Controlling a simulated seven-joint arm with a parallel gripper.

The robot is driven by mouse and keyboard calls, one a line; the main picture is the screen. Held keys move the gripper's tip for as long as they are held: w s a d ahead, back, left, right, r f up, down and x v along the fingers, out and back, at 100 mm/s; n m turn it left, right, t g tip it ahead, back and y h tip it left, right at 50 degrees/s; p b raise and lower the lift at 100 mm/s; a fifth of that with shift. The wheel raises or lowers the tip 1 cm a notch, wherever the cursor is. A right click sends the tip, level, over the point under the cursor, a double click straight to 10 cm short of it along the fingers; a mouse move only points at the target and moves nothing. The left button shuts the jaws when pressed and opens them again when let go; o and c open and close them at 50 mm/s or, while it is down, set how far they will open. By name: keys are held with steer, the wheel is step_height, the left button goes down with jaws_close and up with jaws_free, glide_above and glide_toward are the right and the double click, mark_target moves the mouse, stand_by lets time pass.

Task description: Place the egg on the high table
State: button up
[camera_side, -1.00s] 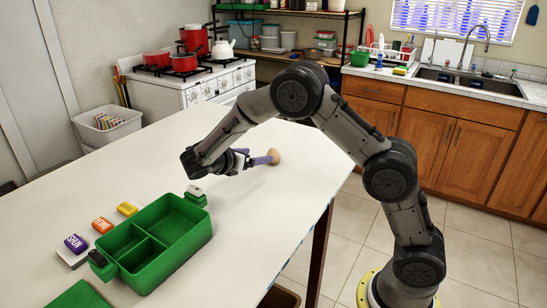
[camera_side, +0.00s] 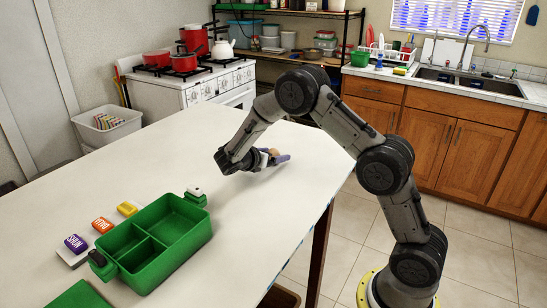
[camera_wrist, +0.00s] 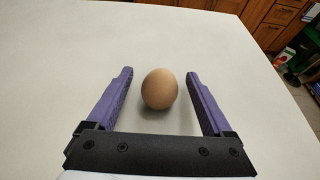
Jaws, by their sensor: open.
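The brown egg (camera_wrist: 159,89) rests on the white table (camera_wrist: 60,55) in the wrist view. My gripper (camera_wrist: 160,75) is open, with one purple finger on each side of the egg. Small gaps show between the egg and both fingers, so neither seems to touch it. In the side view my gripper (camera_side: 278,156) is low over the table (camera_side: 225,215), and the egg (camera_side: 273,152) is mostly hidden behind the fingers.
A green divided box (camera_side: 190,240) stands near the table's front, with several small coloured blocks (camera_side: 103,225) to its left. A stove (camera_side: 195,80) with red pots is behind. The table around my gripper is clear.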

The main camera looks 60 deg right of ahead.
steer(key=c, duration=1.3)
jaws_close()
steer(key=shift+r, duration=0.15)
